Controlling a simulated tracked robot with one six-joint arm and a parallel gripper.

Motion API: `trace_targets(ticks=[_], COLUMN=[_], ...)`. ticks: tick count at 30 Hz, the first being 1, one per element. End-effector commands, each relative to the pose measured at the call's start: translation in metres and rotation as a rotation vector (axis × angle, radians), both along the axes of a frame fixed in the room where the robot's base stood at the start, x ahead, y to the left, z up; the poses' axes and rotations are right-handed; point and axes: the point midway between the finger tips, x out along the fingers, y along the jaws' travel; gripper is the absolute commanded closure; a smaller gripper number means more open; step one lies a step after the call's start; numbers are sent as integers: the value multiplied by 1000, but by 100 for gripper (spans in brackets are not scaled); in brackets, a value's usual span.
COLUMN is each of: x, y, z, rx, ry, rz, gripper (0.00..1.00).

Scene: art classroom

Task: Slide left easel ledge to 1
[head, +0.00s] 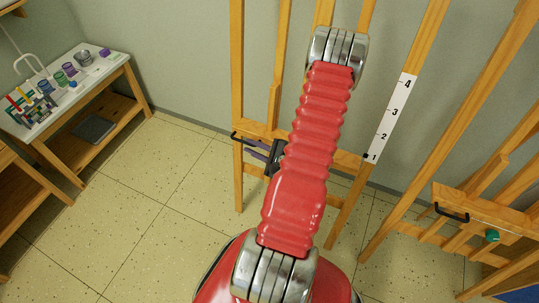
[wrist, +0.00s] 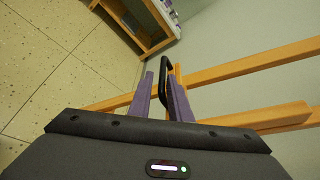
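The left easel's wooden ledge (head: 256,129) crosses the easel low down, with its middle hidden behind my arm. Its right end, with a small dark mark (head: 366,156), is beside the 1 on the white number strip (head: 390,118), which reads 1 to 4 upward. A black bar handle (head: 240,136) is on the ledge's left part. My gripper (head: 250,148) is at this handle, partly covered by my arm. In the wrist view, the purple fingers of my gripper (wrist: 160,74) are apart, with the black handle (wrist: 165,70) between them. Whether they touch it is unclear.
A right easel (head: 480,205) stands close by with its own black handle (head: 450,213) and a green knob (head: 492,236). A side table (head: 50,125) with cups and art tools is at far left. The tiled floor (head: 150,200) between is clear.

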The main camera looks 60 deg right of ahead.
Motion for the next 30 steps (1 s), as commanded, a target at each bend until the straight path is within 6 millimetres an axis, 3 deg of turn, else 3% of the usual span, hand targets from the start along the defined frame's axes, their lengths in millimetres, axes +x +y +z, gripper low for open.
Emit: trace_targets(ticks=[18,30], x=[-70,-82], y=[12,15], z=[19,22], rx=[1,1], ry=[2,1], rz=[-2,1], gripper=[83,83])
